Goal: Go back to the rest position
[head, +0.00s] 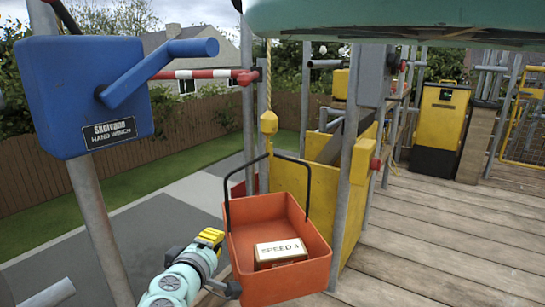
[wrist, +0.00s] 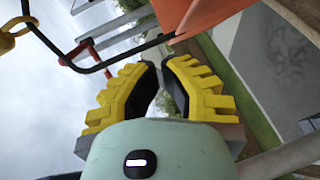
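My gripper (head: 211,237) shows yellow fingers just left of the orange crate in the head view. In the wrist view my gripper (wrist: 160,66) has its black-lined fingers a little apart, with nothing between them. The orange crate (head: 279,285) hangs by a black handle from a yellow hook (head: 268,122). A small box (head: 281,251) marked "SPEED" lies inside the crate. Part of the orange crate (wrist: 190,14) also shows at the top of the wrist view, beyond the fingertips. I cannot tell whether my gripper touches the crate.
A blue hand winch (head: 80,95) on a grey pole stands at the left. A yellow panel (head: 315,195) and scaffold posts stand behind the crate. The wooden deck (head: 430,240) at the right is largely clear. A yellow and black container (head: 440,125) stands farther back.

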